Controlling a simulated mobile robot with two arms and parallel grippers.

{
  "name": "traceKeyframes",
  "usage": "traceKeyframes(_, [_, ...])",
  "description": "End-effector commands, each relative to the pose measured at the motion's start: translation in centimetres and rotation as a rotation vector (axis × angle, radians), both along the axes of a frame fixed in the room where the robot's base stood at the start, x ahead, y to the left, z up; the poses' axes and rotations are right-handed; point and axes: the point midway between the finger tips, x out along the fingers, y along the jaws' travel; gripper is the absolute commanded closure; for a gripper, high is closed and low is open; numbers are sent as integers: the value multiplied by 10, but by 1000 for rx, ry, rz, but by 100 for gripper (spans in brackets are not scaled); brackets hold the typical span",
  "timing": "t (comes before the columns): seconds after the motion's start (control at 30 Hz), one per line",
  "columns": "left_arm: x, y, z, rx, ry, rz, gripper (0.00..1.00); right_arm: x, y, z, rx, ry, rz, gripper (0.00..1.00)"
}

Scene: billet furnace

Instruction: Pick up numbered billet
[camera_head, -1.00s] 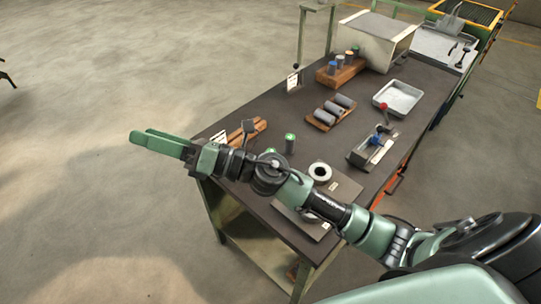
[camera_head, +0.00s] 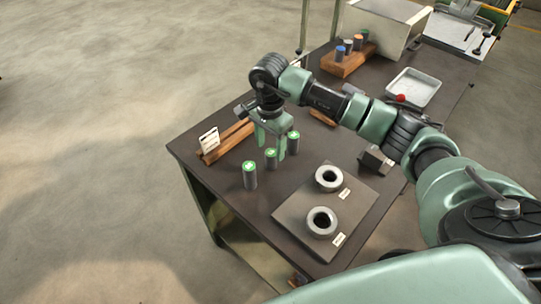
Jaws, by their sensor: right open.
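Three dark cylindrical billets with green tops stand upright on the dark workbench (camera_head: 190,150): a left one (camera_head: 249,177), a middle one (camera_head: 270,161) and a right one (camera_head: 293,145). Any numbers on their tops are too small to read. My right gripper (camera_head: 271,148) points down over them and is open. Its two fingers appear on either side of the middle billet's top; I cannot tell whether they touch it. My left gripper is not in view.
A plate (camera_head: 300,205) with two metal rings (camera_head: 328,179) (camera_head: 322,222) lies in front. Further back are a wooden rack of capped billets (camera_head: 345,62), a metal box (camera_head: 385,25) and a tray (camera_head: 415,87).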

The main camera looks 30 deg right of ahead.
Motion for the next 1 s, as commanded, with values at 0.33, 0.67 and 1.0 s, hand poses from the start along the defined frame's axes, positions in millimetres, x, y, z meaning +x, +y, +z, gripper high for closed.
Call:
traceKeyframes(0.33, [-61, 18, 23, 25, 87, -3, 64, -1, -2, -46, 3, 3, -2, 43])
traceKeyframes(0.67, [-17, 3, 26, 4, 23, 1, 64, 0, -2, -56, 4, -2, -1, 43])
traceKeyframes(1.0, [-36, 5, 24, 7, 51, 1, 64, 0, -2, -56, 3, -2, -1, 100])
